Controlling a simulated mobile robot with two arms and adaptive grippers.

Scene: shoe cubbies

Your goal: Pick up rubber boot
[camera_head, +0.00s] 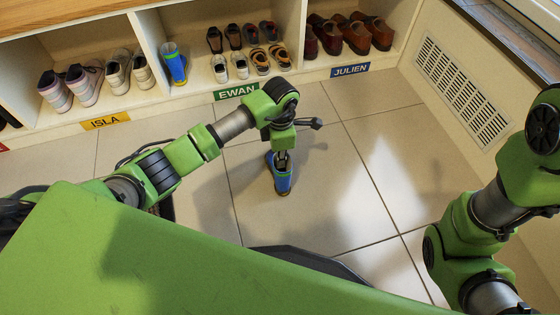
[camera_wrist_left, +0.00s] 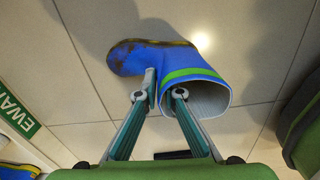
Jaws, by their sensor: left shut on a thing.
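A blue rubber boot (camera_head: 281,178) with a green band stands on the tiled floor in front of the cubbies. It also shows in the left wrist view (camera_wrist_left: 188,62), with its open top toward the camera and its toe pointing left. My left gripper (camera_head: 282,155) reaches down to the boot's top from above. In the left wrist view the left gripper (camera_wrist_left: 165,88) is shut on the boot's upper wall, one finger outside and one inside the opening. A second blue boot (camera_head: 173,64) stands in the cubby above the EWAN label. My right arm shows at the right; its gripper is out of view.
Cubbies hold pink and white sneakers (camera_head: 85,82), sandals (camera_head: 268,60) and brown shoes (camera_head: 357,33). Name labels ISLA (camera_head: 105,120), EWAN (camera_head: 236,92) and JULIEN (camera_head: 350,70) line the front. A wall vent (camera_head: 462,92) is at the right. Floor around the boot is clear.

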